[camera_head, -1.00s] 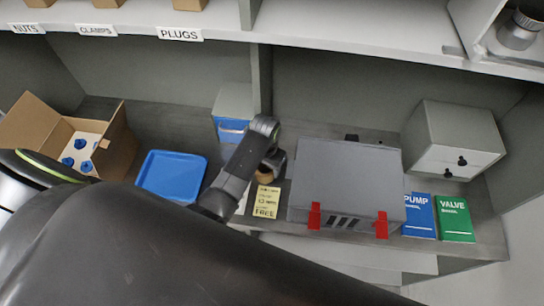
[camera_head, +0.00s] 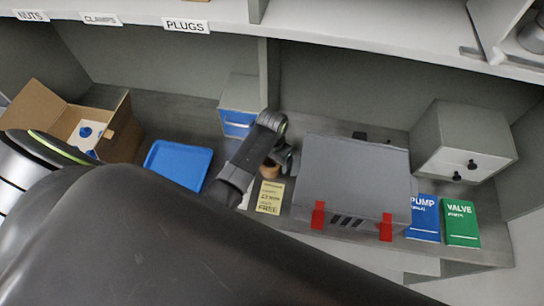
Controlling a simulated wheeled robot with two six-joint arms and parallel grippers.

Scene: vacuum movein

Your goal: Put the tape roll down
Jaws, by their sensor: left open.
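The tape roll (camera_head: 270,171), a small tan-brown ring, is on the shelf between the blue-fronted box and the grey case, just behind a yellow card. My left gripper (camera_head: 281,160) is over and beside the roll, at the end of the dark arm link that hides part of it. Its jaws are open, and I cannot tell whether they touch the roll. My right gripper is not in view.
The grey case (camera_head: 352,180) with red latches stands close on the right. The yellow card (camera_head: 270,197) lies in front. A blue tray (camera_head: 178,165) and an open carton (camera_head: 122,130) are left. Blue (camera_head: 424,219) and green (camera_head: 461,222) booklets and a drawer box (camera_head: 464,140) are right.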

